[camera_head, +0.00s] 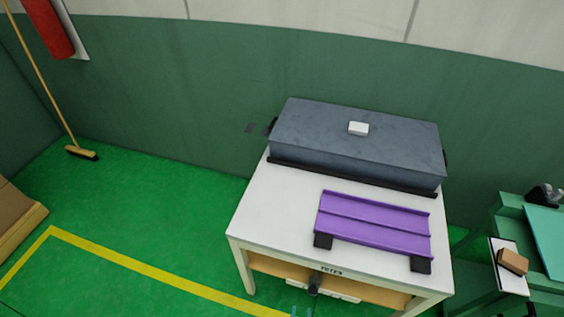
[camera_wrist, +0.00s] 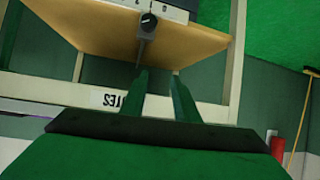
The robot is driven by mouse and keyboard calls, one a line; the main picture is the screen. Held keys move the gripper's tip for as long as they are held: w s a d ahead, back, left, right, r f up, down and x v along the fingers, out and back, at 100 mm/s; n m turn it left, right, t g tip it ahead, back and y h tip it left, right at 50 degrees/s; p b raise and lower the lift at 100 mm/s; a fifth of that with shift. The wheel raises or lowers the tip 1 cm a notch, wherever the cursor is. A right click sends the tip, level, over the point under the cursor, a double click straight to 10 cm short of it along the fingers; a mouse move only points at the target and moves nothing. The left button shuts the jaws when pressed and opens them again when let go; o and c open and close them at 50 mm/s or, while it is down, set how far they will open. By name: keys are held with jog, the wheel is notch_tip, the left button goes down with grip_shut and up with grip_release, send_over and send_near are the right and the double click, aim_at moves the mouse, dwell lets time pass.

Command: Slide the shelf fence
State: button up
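A tan wooden shelf (camera_wrist: 85,25) lies under the white table, and its front also shows in the head view (camera_head: 265,265). On it is a pale strip with dark marks (camera_wrist: 172,10). A dark knob with a grey stem (camera_wrist: 146,28) stands at the strip; it shows in the head view (camera_head: 314,284) below the tabletop. I cannot tell which of these parts is the fence. My gripper (camera_wrist: 159,73) has two green fingers, apart with nothing between them. The stem's end is just ahead of the left fingertip; contact is not clear.
The white table (camera_head: 262,215) carries a purple channel (camera_head: 375,222) on black feet and a blue-grey box (camera_head: 350,140) with a white block on top. A green bench (camera_head: 515,205) stands at right. A broom (camera_head: 80,152) leans at far left. The green floor left of the table is clear.

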jog(key=s+a+r+t, duration=0.1)
jog(key=s+a+r, duration=0.1)
jog(key=s+r, duration=0.2)
jog(key=s+a+r+t+y, duration=0.1)
jog(key=s+r, duration=0.4)
jog(key=r, duration=0.6)
jog(key=s+a+r+n+t, duration=0.1)
jog(key=s+a+r, duration=0.2)
jog(key=r, duration=0.5)
jog(key=shift+s+t+y, duration=0.3)
jog(key=shift+s, duration=0.35)
jog(key=shift+a, duration=0.15)
